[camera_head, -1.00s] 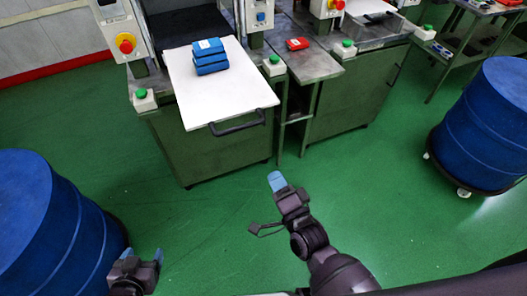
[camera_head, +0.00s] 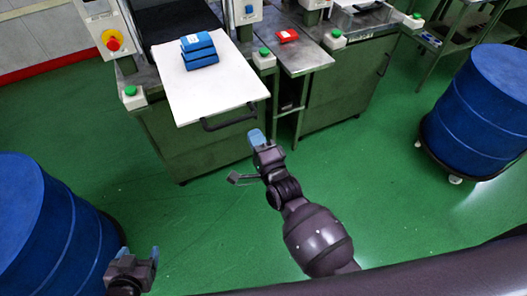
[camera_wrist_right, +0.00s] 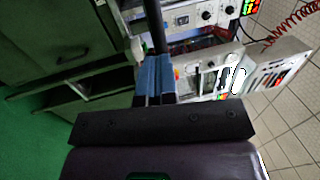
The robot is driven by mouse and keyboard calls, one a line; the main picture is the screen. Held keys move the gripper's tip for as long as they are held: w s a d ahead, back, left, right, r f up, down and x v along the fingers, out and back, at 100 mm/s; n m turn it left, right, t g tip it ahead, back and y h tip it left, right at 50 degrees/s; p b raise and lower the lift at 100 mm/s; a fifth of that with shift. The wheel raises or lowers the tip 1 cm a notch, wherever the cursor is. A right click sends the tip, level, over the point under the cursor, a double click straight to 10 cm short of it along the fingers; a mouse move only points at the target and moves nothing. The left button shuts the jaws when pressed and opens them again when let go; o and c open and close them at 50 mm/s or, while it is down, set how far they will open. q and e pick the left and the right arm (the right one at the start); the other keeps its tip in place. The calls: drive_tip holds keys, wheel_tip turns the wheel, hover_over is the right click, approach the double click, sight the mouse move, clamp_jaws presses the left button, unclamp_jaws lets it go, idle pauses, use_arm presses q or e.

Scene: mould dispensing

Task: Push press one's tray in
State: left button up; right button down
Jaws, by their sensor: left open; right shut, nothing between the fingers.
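Press one's tray (camera_head: 190,98) is a white plate that sticks out from the press at upper left in the head view. Its black handle (camera_head: 232,119) is on the near edge. A stack of blue mould blocks (camera_head: 199,50) sits on the tray. My right gripper (camera_head: 256,136) is shut and empty, just in front of the handle's right end; I cannot tell whether it touches. Its blue fingers (camera_wrist_right: 153,78) show in the right wrist view, with a dark bar just beyond them. My left gripper (camera_head: 139,253) is open and empty at lower left, far from the tray.
Green buttons (camera_head: 130,91) stand on both sides of the tray. A red block (camera_head: 287,36) lies on the side table to the right. Blue barrels stand at left (camera_head: 40,225) and right (camera_head: 487,105). The green floor in front of the press is clear.

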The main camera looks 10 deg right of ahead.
use_arm(q)
drive_tip(key=shift+w+d+r, duration=0.1)
drive_tip(key=shift+w+r, duration=0.15)
drive_tip(key=shift+w, duration=0.1)
use_arm(e)
drive_tip(key=x, duration=0.4)
use_arm(q)
drive_tip(key=shift+w, duration=0.1)
